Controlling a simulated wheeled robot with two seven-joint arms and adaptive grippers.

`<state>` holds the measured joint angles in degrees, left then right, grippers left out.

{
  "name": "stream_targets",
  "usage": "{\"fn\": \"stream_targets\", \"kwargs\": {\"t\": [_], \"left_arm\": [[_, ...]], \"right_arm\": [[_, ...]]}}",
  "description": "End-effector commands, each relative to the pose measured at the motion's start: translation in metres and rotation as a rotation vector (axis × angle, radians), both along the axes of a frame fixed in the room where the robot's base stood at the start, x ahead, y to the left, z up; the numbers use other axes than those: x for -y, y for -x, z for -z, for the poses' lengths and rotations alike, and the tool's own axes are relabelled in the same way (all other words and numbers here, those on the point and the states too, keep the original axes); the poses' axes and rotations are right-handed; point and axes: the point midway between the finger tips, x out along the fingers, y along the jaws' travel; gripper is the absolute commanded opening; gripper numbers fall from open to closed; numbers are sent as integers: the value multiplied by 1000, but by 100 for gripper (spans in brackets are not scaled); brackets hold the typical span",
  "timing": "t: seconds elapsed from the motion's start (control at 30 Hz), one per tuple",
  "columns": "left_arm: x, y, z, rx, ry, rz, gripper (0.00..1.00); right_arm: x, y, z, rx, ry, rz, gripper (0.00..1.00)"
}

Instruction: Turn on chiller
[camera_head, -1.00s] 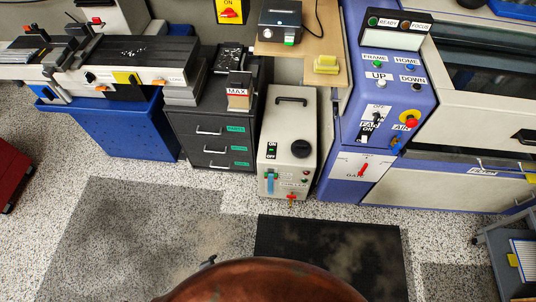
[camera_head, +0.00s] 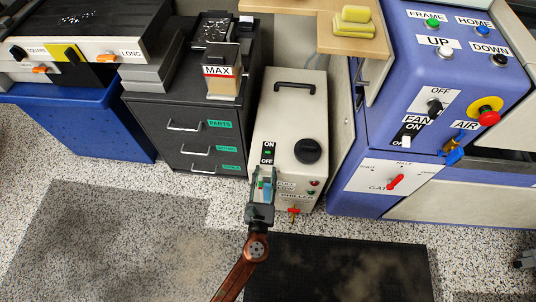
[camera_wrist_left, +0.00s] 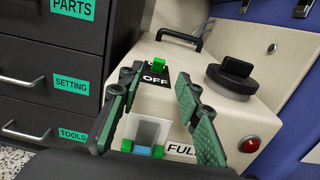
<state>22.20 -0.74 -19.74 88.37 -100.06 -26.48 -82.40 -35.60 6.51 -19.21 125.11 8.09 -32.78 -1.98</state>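The chiller is a cream box (camera_head: 288,120) with a black handle and a round black cap on top, standing on the floor. Its ON/OFF switch (camera_head: 268,152) has a green toggle on a black plate at the top left; it also shows in the left wrist view (camera_wrist_left: 152,66), its OFF label below the toggle. My left gripper (camera_head: 263,180) is in front of the chiller's front edge, below the switch. In the left wrist view its green-padded fingers (camera_wrist_left: 152,100) are apart with nothing between them, pointing toward the switch.
A dark drawer cabinet (camera_head: 190,125) stands close on the left. The blue machine (camera_head: 390,120) with a fan switch and red gate lever is on the right. A red valve (camera_head: 293,210) sticks out low on the chiller's front. A black mat (camera_head: 340,270) lies before it.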

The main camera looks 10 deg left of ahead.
Motion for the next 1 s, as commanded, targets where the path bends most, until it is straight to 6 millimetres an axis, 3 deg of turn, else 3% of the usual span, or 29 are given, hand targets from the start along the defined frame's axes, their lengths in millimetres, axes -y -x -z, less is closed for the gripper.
{"fn": "stream_targets", "kwargs": {"t": [0.3,0.5,0.83,1.0], "left_arm": [[0,-48,4,-3,3,0,32],[0,-68,2,-3,3,0,32],[-1,-71,1,-3,3,0,32],[-1,-71,1,-3,3,0,20]], "right_arm": [[8,4,29,87,20,-7,40],[9,4,35,131,23,-10,40],[10,3,35,144,23,-11,40],[10,3,35,143,23,-11,40]]}}
